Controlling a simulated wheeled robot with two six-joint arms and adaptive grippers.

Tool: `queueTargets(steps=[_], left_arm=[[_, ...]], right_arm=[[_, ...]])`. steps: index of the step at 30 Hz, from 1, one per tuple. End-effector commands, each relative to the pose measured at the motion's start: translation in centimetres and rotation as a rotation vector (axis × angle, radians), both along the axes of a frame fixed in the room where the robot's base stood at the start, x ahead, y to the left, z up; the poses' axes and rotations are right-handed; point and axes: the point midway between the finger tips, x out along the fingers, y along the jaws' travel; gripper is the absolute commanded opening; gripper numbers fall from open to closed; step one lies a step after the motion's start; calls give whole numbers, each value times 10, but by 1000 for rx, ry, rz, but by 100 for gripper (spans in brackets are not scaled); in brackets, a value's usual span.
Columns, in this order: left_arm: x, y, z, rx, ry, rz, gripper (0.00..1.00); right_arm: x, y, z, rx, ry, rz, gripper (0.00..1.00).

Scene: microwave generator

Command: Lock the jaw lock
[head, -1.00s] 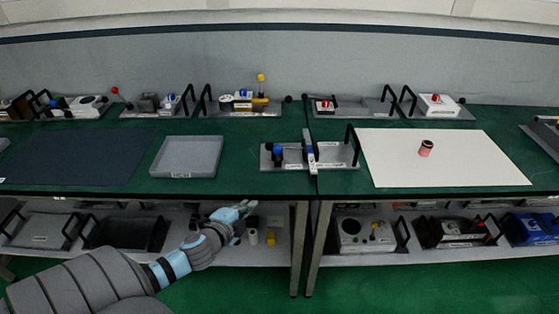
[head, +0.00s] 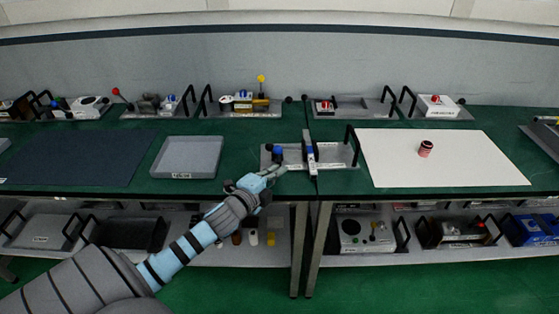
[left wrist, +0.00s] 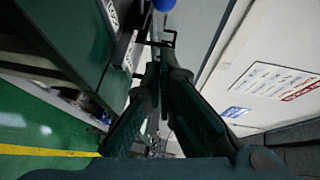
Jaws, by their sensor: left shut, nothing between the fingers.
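A grey fixture plate (head: 334,153) lies near the front edge of the green table, at the middle of the head view. It carries a blue knob (head: 277,151), an upright silver-white bar (head: 310,150) and black handles. Its labels are too small to read, so I cannot tell which part is the jaw lock. My left gripper (head: 275,174) is shut and empty at the table's front edge, just in front of the blue knob. In the left wrist view its fingers (left wrist: 163,68) are together, with a blue round part (left wrist: 165,4) beyond the tips. My right gripper is not in view.
A grey tray (head: 188,158) and a dark mat (head: 70,160) lie left of the fixture. A white board (head: 460,157) with a small red-and-black item (head: 426,149) lies to the right. Several devices stand along the back. A lower shelf (head: 275,257) holds more items.

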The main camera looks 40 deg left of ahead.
Motion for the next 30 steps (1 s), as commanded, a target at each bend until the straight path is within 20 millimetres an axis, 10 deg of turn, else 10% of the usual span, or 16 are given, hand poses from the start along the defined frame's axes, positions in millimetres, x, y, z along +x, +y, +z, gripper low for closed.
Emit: queueTargets(steps=[9,30], left_arm=[[49,23,-13,1,-2,0,0],[58,34,-10,-14,19,-1,0]], right_arm=[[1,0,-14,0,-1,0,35],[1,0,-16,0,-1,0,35]])
